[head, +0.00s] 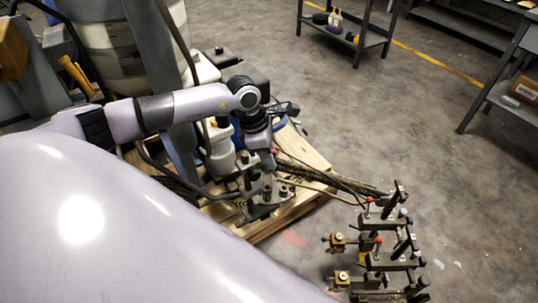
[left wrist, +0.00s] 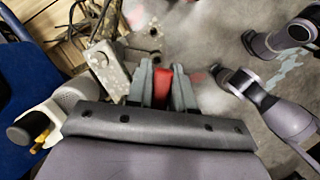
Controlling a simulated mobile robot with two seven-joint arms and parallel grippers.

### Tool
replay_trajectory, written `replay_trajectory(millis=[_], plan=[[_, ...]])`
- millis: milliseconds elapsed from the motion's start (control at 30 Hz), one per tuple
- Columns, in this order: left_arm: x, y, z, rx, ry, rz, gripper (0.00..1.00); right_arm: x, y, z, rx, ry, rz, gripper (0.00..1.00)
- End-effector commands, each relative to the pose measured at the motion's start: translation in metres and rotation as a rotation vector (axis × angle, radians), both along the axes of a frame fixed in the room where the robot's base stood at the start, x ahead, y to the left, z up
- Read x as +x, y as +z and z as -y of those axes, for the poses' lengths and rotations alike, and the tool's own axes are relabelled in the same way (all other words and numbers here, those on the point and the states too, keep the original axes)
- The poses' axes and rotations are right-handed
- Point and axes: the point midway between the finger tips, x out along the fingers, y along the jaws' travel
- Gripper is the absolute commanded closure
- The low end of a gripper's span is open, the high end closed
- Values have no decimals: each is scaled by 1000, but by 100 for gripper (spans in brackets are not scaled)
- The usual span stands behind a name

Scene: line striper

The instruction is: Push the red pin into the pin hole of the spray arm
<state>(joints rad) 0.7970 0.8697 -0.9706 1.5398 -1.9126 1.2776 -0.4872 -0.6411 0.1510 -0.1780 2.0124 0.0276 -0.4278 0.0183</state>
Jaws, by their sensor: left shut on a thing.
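My left gripper (head: 268,158) reaches down over the metal fittings at the edge of the wooden pallet. In the left wrist view, its two grey fingers (left wrist: 162,88) are shut on the red pin (left wrist: 164,80), which shows between them. A grey metal bracket (left wrist: 108,66) lies left of the fingertips, with dark round parts beyond it. The fittings under the gripper (head: 264,203) look like part of the spray arm, but I cannot tell for certain. The pin hole cannot be made out, nor whether the pin touches it. My right gripper is not in view.
Clamp-like metal assemblies (head: 392,262) with red knobs stand at lower right, joined by dark hoses. A white bottle (head: 220,150) and tanks stand behind my left arm on the pallet (head: 308,150). Open concrete floor (head: 350,110) lies beyond, with a shelf (head: 370,38) farther back.

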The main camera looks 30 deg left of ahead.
Motion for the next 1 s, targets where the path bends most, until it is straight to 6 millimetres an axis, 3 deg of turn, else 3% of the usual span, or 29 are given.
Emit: replay_trajectory(millis=[500, 1000], plan=[[-1, -48, 0, -1, -4, -2, 100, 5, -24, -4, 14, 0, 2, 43], [-1, -53, 1, 0, -4, -1, 100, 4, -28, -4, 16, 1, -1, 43]])
